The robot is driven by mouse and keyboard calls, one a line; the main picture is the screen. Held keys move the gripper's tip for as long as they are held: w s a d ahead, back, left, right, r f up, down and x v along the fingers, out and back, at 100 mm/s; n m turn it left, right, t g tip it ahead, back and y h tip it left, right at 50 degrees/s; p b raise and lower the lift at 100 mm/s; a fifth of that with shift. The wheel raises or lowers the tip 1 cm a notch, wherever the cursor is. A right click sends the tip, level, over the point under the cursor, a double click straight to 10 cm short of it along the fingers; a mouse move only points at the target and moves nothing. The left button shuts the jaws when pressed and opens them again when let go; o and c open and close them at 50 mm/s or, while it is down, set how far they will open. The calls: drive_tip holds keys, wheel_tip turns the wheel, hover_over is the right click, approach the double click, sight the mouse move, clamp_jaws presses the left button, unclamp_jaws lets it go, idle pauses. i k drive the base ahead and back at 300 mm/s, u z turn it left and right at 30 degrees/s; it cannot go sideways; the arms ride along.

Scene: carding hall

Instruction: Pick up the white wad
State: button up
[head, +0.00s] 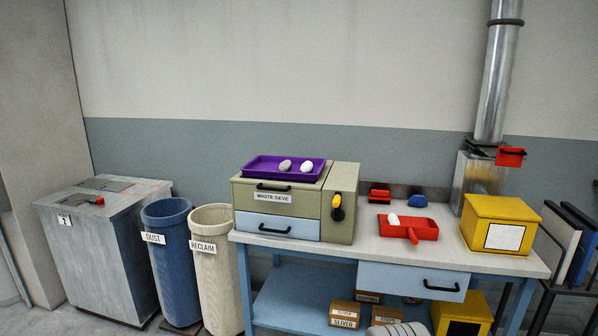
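A purple tray (254,169) sits on top of the olive waste sieve box (340,186). A white wad (307,167) lies in the tray, right of its middle. A greyer wad (285,165) lies just left of it; I cannot tell whether the two touch. Another small white lump (394,220) lies in a red scoop-like pan (425,226) on the bench.
The bench (470,261) also holds a yellow box (497,222), a red and a blue item at the wall, and a metal duct (492,90). A blue dust bin (173,260), a cream reclaim bin (217,270) and a grey cabinet (102,250) stand left.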

sight(306, 167)
drive_tip(key=u, duration=0.7)
drive_tip(key=i, duration=0.75)
drive_tip(key=u, duration=0.95)
drive_tip(key=i, duration=1.7)
drive_tip(key=z, duration=1.3)
drive_tip(key=i, duration=0.7)
drive_tip(key=z, duration=0.75)
